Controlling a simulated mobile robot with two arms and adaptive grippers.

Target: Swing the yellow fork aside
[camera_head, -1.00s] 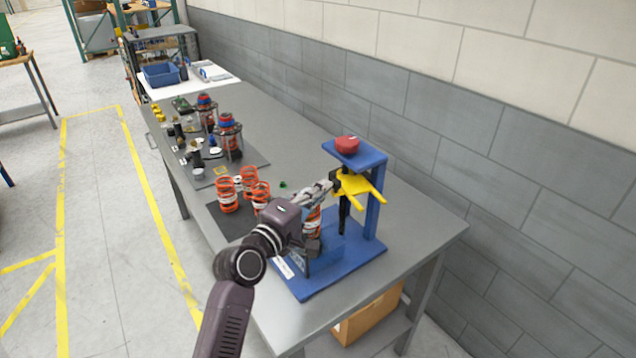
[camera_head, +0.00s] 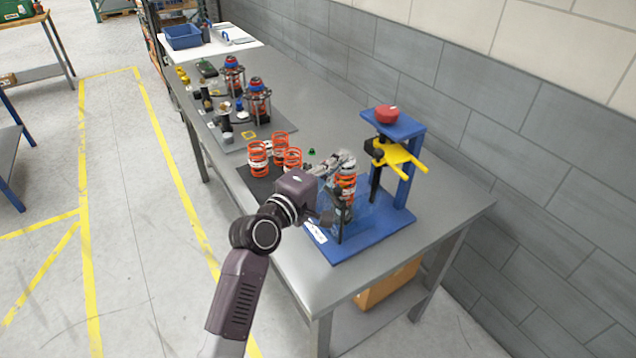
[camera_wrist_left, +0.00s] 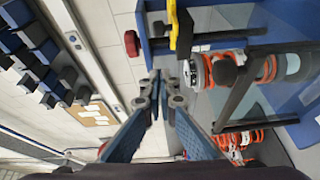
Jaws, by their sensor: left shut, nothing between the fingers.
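The yellow fork (camera_head: 398,156) sticks out to the right from the post of the blue press stand (camera_head: 408,185), below a red knob (camera_head: 387,114). My left gripper (camera_head: 347,158) is shut and empty, to the left of the fork and apart from it, above an orange coil spring (camera_head: 346,186) that stands in the fixture. In the left wrist view the shut fingertips (camera_wrist_left: 157,76) point toward the stand, and part of the yellow fork (camera_wrist_left: 174,25) shows beyond them, edge-on. My right gripper is in neither view.
Several orange springs (camera_head: 258,160) stand on a dark mat left of the fixture. Finished-looking assemblies (camera_head: 257,101) and small parts stand farther back on the grey table (camera_head: 310,99). A clear panel (camera_head: 366,208) stands at the fixture's front. A block wall runs behind the table.

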